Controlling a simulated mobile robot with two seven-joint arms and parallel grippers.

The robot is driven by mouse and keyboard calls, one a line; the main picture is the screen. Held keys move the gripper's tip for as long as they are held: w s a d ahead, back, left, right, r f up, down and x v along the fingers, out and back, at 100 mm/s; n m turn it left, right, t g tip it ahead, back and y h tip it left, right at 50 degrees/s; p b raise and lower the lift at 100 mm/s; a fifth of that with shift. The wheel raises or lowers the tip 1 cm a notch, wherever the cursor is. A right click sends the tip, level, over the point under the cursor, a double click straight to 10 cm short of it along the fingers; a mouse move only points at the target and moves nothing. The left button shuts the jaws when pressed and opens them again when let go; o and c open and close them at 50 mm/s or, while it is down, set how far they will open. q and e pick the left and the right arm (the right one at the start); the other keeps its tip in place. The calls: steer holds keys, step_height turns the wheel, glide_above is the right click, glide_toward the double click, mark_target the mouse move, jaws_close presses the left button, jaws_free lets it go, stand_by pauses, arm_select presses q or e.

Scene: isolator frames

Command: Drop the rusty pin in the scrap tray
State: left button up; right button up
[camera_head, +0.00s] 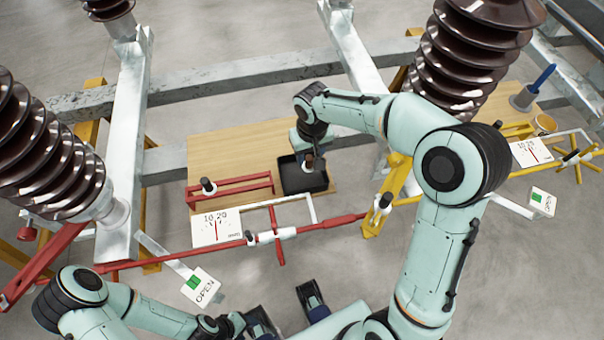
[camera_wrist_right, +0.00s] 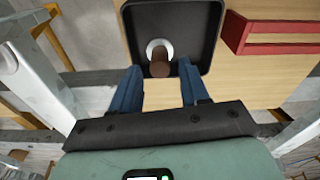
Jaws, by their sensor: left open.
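The rusty pin (camera_wrist_right: 160,68) is brown with a pale ring at its end. In the right wrist view it shows against the floor of the black scrap tray (camera_wrist_right: 214,18), between and just beyond my fingertips. In the head view the pin (camera_head: 309,158) is over the tray (camera_head: 304,188) too; I cannot tell whether it rests on the tray floor. My right gripper (camera_wrist_right: 160,72) points down at the tray's near side, its blue fingers apart, with gaps on both sides of the pin. My left gripper (camera_head: 285,303) is open and empty at the bottom of the head view, away from the tray.
The tray stands on a wooden board (camera_head: 235,150). A red rack (camera_head: 230,188) with a dark-knobbed pin is to its left, and a yellow frame (camera_head: 394,190) to its right. A red rod (camera_head: 335,222) crosses in front. Large brown insulators (camera_head: 465,65) rise on both sides.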

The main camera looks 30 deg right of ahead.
steer(key=shift+r, duration=0.1)
steer(key=r, duration=0.4)
steer(key=r+p, duration=0.1)
steer(key=r, duration=0.3)
steer(key=s+r, duration=0.1)
steer(key=r, duration=0.4)
steer(key=shift+s+a+r+p, duration=0.1)
steer(key=shift+a+p, duration=0.05)
steer(key=shift+p, duration=0.2)
